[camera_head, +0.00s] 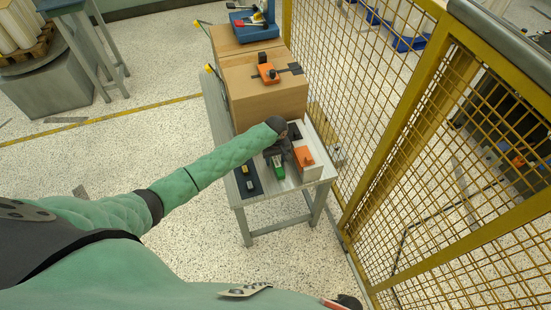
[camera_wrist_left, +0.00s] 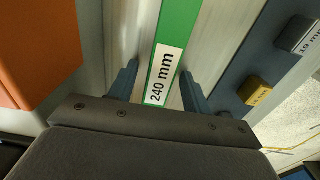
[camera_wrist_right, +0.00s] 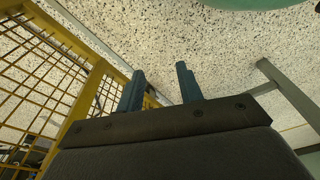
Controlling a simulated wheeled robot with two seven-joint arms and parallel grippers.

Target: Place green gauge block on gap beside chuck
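The green gauge block (camera_head: 279,170) lies on the light metal surface of the table, partly hidden by my left gripper. In the left wrist view the green block (camera_wrist_left: 178,32) carries a "240 mm" label. My left gripper (camera_wrist_left: 160,72) is open, with one finger on each side of the block. A strip of pale metal shows between the left-hand finger and the block. My right gripper (camera_wrist_right: 160,68) is open and empty over the speckled floor. I cannot clearly make out the chuck or the gap beside it.
An orange part (camera_head: 304,155) sits right of the green block; it also shows in the left wrist view (camera_wrist_left: 40,45). A dark tray (camera_head: 241,176) with small blocks lies left. A cardboard box (camera_head: 262,103) stands behind. A yellow mesh fence (camera_head: 370,100) bounds the right.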

